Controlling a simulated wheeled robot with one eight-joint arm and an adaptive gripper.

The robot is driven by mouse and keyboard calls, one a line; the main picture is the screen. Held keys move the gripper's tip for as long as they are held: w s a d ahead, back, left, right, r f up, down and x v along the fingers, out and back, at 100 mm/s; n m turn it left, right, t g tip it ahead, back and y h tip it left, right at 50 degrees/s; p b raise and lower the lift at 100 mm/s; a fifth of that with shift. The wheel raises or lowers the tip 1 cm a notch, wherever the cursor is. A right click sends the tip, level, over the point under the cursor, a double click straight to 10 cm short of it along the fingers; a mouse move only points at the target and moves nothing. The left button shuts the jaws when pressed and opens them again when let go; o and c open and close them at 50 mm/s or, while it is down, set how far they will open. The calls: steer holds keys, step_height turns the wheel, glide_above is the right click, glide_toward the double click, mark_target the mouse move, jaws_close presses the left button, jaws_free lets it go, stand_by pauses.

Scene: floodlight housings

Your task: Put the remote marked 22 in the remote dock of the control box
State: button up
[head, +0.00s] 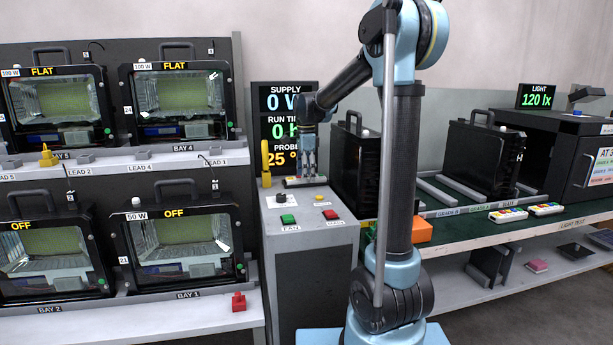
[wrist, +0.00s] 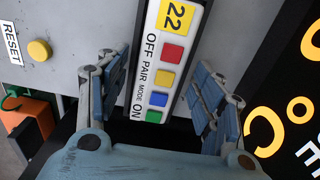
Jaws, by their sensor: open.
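The remote marked 22 (wrist: 168,62) is white with a yellow number label and red, yellow, blue and green buttons. In the wrist view it lies between the two blue finger pads of my gripper (wrist: 160,92), with gaps on both sides. My gripper (head: 307,170) is open and points down over the back of the control box top (head: 335,232). In the head view a small grey and pale shape (head: 305,182) sits under the fingers, too small to read. The dock is largely hidden, and I cannot tell whether the remote is fully seated in it.
The box top has a green button (head: 288,219), a red button (head: 331,214) and a yellow reset button (wrist: 39,50). A yellow upright piece (head: 265,162) stands left of my gripper, and the display panel (head: 284,100) is behind. Two other remotes (head: 508,215) (head: 545,209) lie on the green bench.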

step_height(320, 180, up, 12)
stand_by(0.6)
